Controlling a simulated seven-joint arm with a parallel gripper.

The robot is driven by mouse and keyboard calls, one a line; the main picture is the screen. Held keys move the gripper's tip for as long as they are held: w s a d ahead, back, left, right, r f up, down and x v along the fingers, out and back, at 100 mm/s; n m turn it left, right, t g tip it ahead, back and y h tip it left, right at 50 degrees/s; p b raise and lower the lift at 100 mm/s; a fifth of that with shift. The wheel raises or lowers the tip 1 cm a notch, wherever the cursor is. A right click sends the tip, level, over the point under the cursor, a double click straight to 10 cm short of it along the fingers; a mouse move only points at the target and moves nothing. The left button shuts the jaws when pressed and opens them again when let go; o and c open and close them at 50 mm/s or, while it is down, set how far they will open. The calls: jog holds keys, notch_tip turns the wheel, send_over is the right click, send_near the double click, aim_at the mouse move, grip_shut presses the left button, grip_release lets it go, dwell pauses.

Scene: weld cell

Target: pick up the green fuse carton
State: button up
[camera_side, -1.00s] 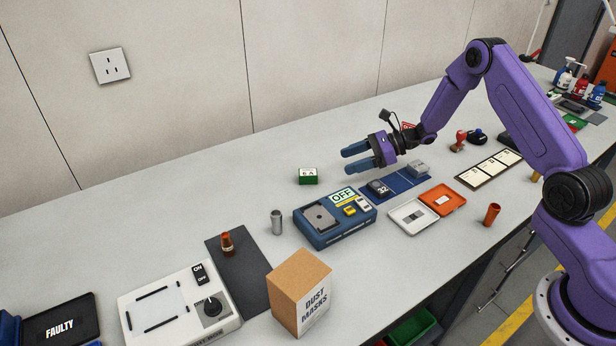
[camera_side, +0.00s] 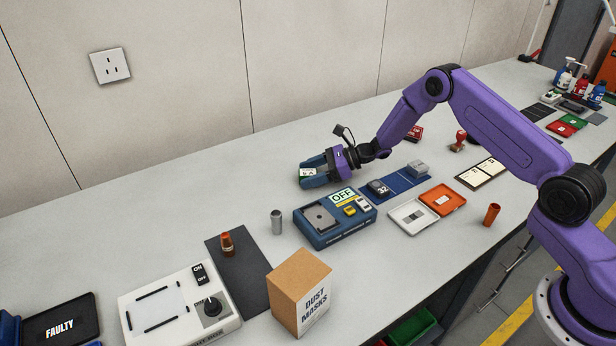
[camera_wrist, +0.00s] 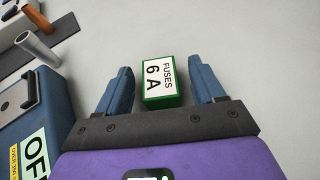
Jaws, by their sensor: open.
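The green fuse carton (camera_wrist: 160,81) has a white top marked "FUSES 6 A". It stands on the bench, and in the wrist view it lies between the two blue fingers of my gripper (camera_wrist: 161,85). A gap shows on each side of it, so the fingers are around it but apart from it. In the side view the carton (camera_side: 307,173) is partly hidden by the fingers of my gripper (camera_side: 313,172), which is low over the bench.
A blue device marked "OFF" (camera_side: 333,228) stands close in front of the carton. A grey metal cylinder (camera_side: 277,222) is to the left, and a blue mat (camera_side: 408,180) to the right. The bench (camera_side: 225,190) behind and left of the carton is clear.

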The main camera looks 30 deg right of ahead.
jog(key=shift+a, duration=0.1)
jog(key=shift+c, duration=0.3)
jog(key=c, duration=1)
